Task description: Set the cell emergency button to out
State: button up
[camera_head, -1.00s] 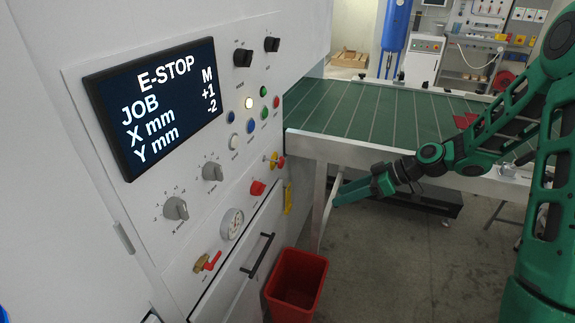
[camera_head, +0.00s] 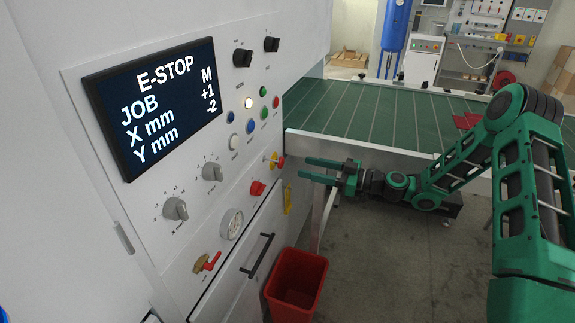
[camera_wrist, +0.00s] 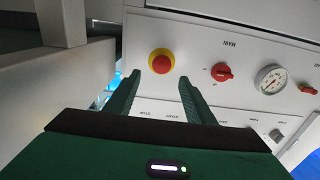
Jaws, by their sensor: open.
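The emergency button is a red mushroom head on a yellow collar. In the head view the emergency button (camera_head: 281,161) is at the right edge of the control panel. In the wrist view the emergency button (camera_wrist: 161,63) is just beyond and between my fingertips. My gripper (camera_head: 302,168) is open and empty, pointing left at the panel, with a small gap to the button. In the wrist view my gripper (camera_wrist: 159,77) has its fingers on either side of the button's line. The screen (camera_head: 155,105) reads E-STOP. I cannot tell the button's depth.
A red MAIN rotary switch (camera_wrist: 221,72) and a gauge (camera_wrist: 271,79) sit beside the button. A green slatted table (camera_head: 370,112) on a white frame is behind my arm. A red bin (camera_head: 296,285) stands on the floor below. A drawer handle (camera_head: 258,256) juts from the cabinet.

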aim_at(284, 162)
jog(key=x, duration=0.7)
jog(key=shift+w+a, duration=0.1)
jog(key=shift+a, duration=0.2)
